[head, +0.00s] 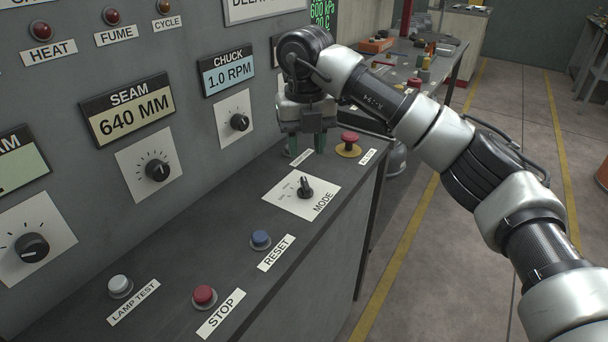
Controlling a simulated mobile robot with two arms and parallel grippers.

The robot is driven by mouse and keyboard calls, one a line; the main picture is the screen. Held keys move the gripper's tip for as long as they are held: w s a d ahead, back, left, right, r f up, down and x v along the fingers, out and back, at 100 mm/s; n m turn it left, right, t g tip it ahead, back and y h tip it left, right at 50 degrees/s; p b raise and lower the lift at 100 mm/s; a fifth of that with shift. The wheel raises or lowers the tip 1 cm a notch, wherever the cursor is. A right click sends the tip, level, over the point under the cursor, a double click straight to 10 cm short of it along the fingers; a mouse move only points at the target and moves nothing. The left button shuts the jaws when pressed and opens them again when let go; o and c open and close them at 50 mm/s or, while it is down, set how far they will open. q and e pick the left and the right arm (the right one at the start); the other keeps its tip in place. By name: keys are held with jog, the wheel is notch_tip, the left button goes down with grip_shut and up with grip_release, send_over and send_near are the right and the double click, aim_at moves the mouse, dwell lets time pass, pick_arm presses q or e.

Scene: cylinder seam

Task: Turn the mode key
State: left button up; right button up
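The mode key (305,187) is a small black knob on a white plate marked MODE, on the sloping console top. My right gripper (306,148) points down above the console, behind the mode key and apart from it. Its two fingers are spread with a gap between them, and I see nothing held. My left gripper is not in view.
A red mushroom button (349,140) on a yellow base stands just right of my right gripper. A blue RESET button (261,239), a red STOP button (204,296) and a white LAMP TEST button (120,285) sit nearer. The upright panel with dials rises at left.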

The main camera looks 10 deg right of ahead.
aim_at(305, 182)
jog(key=f, duration=0.5)
jog(key=shift+w+f, duration=0.2)
jog(key=shift+f, duration=1.65)
jog(key=shift+c, duration=1)
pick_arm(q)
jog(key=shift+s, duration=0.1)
pick_arm(e)
grip_shut()
